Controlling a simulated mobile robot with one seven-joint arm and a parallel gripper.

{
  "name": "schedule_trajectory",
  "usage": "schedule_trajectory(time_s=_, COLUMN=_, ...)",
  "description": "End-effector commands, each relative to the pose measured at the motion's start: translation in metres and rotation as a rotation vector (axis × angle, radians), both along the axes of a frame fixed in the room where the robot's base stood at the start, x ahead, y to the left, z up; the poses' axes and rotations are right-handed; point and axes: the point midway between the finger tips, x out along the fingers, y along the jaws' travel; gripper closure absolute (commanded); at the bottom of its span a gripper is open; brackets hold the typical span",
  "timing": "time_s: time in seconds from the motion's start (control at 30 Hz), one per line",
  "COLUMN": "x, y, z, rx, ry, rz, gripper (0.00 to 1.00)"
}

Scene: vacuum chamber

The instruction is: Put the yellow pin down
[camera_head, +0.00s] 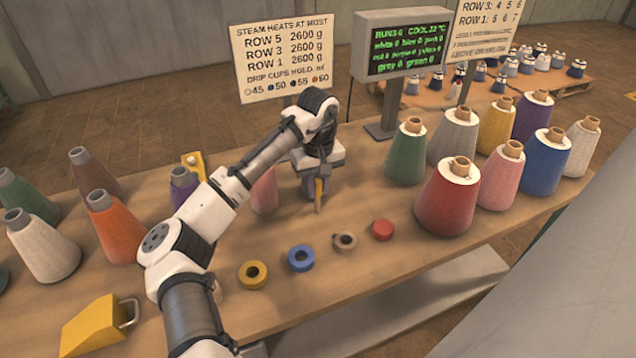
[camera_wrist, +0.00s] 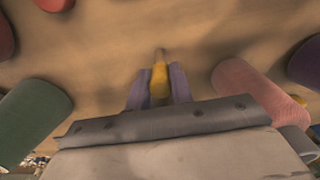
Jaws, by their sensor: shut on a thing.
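The yellow pin (camera_head: 318,192) is in my gripper (camera_head: 315,183), above the middle of the wooden table. In the head view it points down, with a brownish lower end near the tabletop. I cannot tell whether that end touches the wood. In the wrist view the yellow pin (camera_wrist: 159,76) sticks out between the two purple-grey fingers of my gripper (camera_wrist: 159,90), which are shut on it. The part of the pin deeper between the fingers is hidden.
Bare wooden table (camera_head: 360,205) surrounds the pin. A pink cone (camera_head: 265,192) stands close on the left, a green cone (camera_head: 405,155) and red cone (camera_head: 447,200) on the right.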

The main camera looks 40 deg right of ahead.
Motion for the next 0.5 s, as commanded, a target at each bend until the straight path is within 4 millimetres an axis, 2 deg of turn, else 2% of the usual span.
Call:
schedule_trajectory(time_s=0.03, x=-0.0003, y=-0.0001, z=-0.0014, rx=0.0, ry=0.001, rz=0.0, gripper=0.77)
schedule_trajectory(time_s=0.2, x=-0.0001, y=-0.0002, z=-0.0009, rx=0.0, ry=0.0, rz=0.0, gripper=0.56)
schedule_trajectory(time_s=0.5, x=0.0, y=-0.0001, z=0.0005, rx=0.0, ry=0.0, rz=0.0, gripper=0.56)
